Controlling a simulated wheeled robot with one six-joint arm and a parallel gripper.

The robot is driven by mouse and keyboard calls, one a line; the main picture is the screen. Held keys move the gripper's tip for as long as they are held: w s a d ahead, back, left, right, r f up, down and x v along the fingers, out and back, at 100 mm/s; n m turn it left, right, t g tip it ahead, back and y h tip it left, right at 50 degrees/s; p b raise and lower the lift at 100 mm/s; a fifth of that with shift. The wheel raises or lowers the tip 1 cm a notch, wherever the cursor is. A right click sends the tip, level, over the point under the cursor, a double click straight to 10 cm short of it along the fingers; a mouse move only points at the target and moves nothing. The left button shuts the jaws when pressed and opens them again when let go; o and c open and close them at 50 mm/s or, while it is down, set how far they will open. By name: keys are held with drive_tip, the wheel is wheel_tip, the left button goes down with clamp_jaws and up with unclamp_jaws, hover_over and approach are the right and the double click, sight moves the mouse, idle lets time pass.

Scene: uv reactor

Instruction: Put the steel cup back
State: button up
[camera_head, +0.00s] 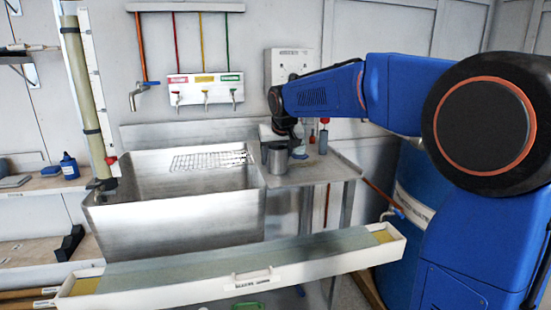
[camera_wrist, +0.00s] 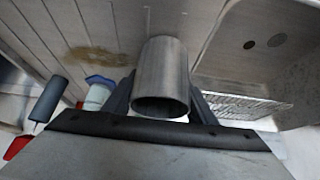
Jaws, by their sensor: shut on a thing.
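The steel cup (camera_head: 278,161) is a plain grey metal cylinder beside the right edge of the sink, at the left end of the steel side shelf. My gripper (camera_head: 283,140) reaches down to it from the right and is shut on it. In the wrist view the cup (camera_wrist: 161,75) sits between the two dark fingers (camera_wrist: 160,98), with its round end facing the camera. I cannot tell whether the cup touches the shelf (camera_head: 325,172) or hangs just above it.
The steel sink (camera_head: 175,215) with a wire rack (camera_head: 210,160) lies left of the cup. A blue-capped white bottle (camera_wrist: 98,92) and a dark-handled tool (camera_wrist: 47,98) stand close to my gripper. A long white trough (camera_head: 230,278) crosses the front. A blue barrel (camera_head: 412,190) stands right.

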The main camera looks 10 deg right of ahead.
drive_tip(key=shift+f, duration=0.1)
drive_tip(key=o, duration=1.4)
drive_tip(key=shift+c, duration=0.2)
drive_tip(key=shift+s+r, duration=0.15)
drive_tip(key=shift+r, duration=0.2)
drive_tip(key=v, duration=1.1)
drive_tip(key=s+d+f, duration=0.2)
drive_tip(key=s+f, duration=0.6)
drive_tip(key=s, duration=0.4)
drive_tip(key=s+d+f+g, duration=0.1)
drive_tip(key=s+d+f, duration=0.2)
drive_tip(key=s+f, duration=0.5)
drive_tip(key=s+d+f, duration=0.2)
drive_tip(key=s+f, duration=0.6)
drive_tip(key=s, duration=1)
drive_tip(key=shift+s+d+g, duration=0.2)
drive_tip(key=shift+d+g, duration=0.1)
drive_tip(key=shift+g, duration=0.1)
